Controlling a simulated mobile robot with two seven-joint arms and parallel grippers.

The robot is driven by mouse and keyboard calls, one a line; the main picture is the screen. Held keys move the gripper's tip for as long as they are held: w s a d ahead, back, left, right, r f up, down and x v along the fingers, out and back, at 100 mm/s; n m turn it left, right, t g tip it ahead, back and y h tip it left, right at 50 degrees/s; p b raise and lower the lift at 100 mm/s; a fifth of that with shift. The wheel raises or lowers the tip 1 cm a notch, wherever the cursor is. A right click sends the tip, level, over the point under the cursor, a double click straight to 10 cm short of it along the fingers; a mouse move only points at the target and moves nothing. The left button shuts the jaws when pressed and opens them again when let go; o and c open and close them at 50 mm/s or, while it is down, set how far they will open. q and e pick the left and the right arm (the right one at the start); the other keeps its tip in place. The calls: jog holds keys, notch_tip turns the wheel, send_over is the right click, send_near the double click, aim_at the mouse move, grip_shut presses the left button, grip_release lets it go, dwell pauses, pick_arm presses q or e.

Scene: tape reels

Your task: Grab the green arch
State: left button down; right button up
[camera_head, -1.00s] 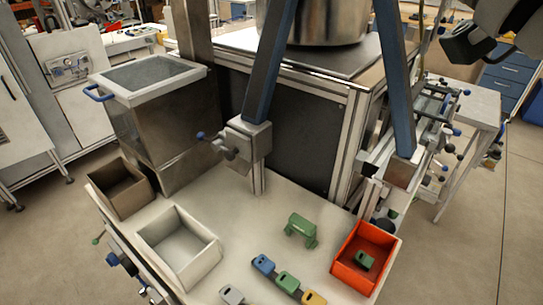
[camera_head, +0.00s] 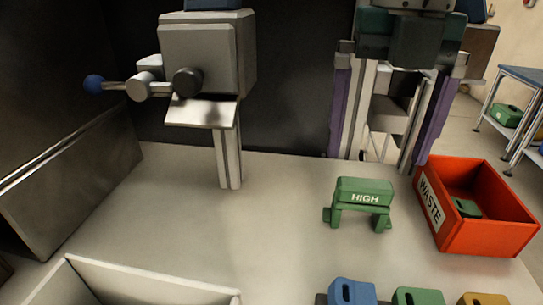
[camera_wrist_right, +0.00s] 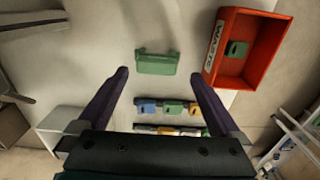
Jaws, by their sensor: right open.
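The green arch (camera_head: 364,197), marked "HIGH", stands upright on its legs on the pale table, left of the red waste box. It also shows in the right wrist view (camera_wrist_right: 156,64), past the fingertips and between their lines. My right gripper (camera_head: 377,158) comes down from the top in the head view, with two purple fingers wide apart. It is empty and appears above and behind the arch, not touching it. In the right wrist view my right gripper (camera_wrist_right: 159,74) is also open. My left gripper is not in view.
The red waste box (camera_head: 480,240) holds a small green piece (camera_head: 466,208). Blue (camera_head: 352,292), green (camera_head: 418,297) and yellow pieces sit in a row at the front. A white bin (camera_head: 130,280) is at front left. A grey post-mounted fixture (camera_head: 205,60) stands behind. The table left of the arch is clear.

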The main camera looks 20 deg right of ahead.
aim_at(365, 183)
notch_tip(365, 183, down, 2)
jog(key=shift+s+f, duration=0.1)
jog(key=shift+s, duration=0.05)
jog(key=shift+a+f, duration=0.15)
jog(key=shift+f, duration=1.25)
jog(key=shift+a+f, duration=0.15)
jog(key=shift+f, duration=1.2)
jog(key=c, duration=1.2)
jog(key=shift+c, duration=0.2)
jog(key=shift+r, duration=0.15)
